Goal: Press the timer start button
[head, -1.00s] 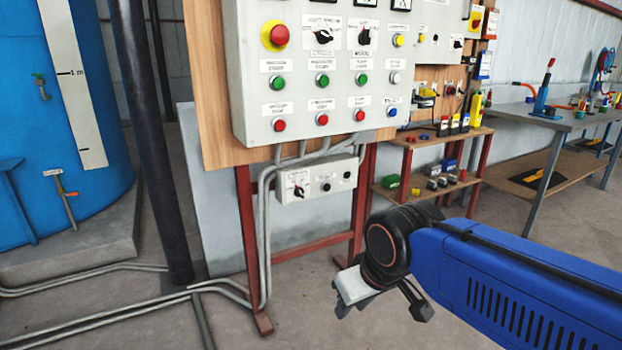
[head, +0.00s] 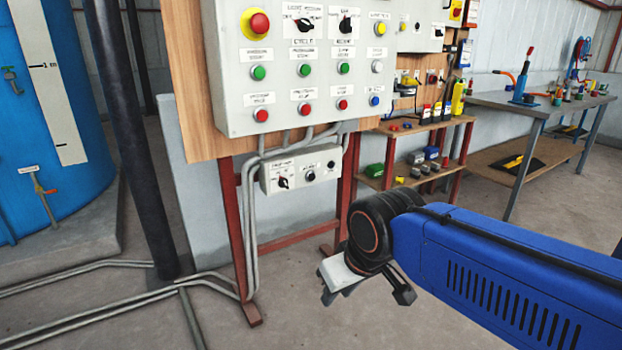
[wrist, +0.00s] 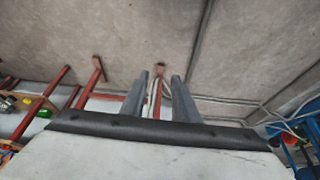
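A grey control panel (head: 288,98) is mounted on a wooden board at the upper middle of the head view. It has a row of green buttons (head: 304,70), with a white one at its right end. Below is a row of red buttons (head: 304,107), with a blue one at its right end. The small labels are too blurred to tell which is the timer start button. My gripper (head: 332,293) is below and right of the panel, pointing down and touching nothing. In the wrist view its two fingers (wrist: 158,95) are apart, with floor and red frame legs between them.
A small control box (head: 300,170) with a knob and buttons hangs below the panel on a red frame (head: 236,225). A dark pole (head: 130,140) and blue tank (head: 45,150) stand left. A shelf (head: 425,125) and workbench (head: 535,103) are right. Pipes cross the floor.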

